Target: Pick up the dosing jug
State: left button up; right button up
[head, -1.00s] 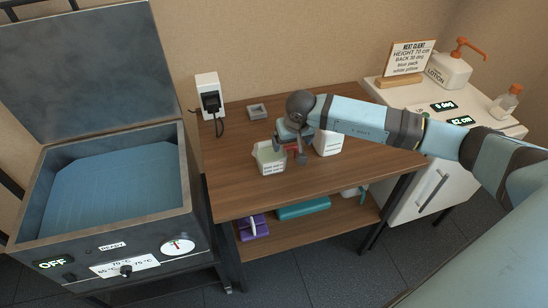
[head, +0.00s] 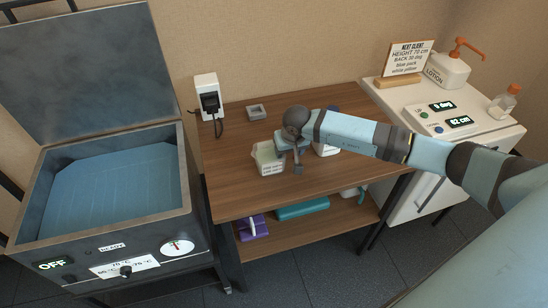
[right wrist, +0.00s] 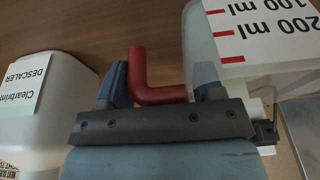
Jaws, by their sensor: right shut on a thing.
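The dosing jug (head: 268,160) is a small, pale, open-topped jug at the middle of the wooden table (head: 230,185). In the right wrist view the jug (right wrist: 262,45) shows red marks, 100 ml and 200 ml lettering, and a red handle (right wrist: 158,92). My right gripper (head: 290,155) is on the jug's right side. In the wrist view the gripper (right wrist: 162,85) is shut on the red handle, with a blue finger on each side. I cannot tell whether the jug's base touches the table. My left gripper is not in view.
A white descaler bottle (right wrist: 40,110) stands close beside the gripper, partly hidden by my arm in the head view. A small grey tray (head: 257,112) lies behind the jug. An open heater tank (head: 110,185) stands at left, a white cabinet (head: 440,170) at right. The table's front left is clear.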

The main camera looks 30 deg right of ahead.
jog(key=shift+r, duration=0.2)
notch_tip(320, 180, up, 20)
jog(key=shift+f, duration=0.25)
dwell(1.1)
jog(key=shift+r, duration=0.1)
dwell(0.3)
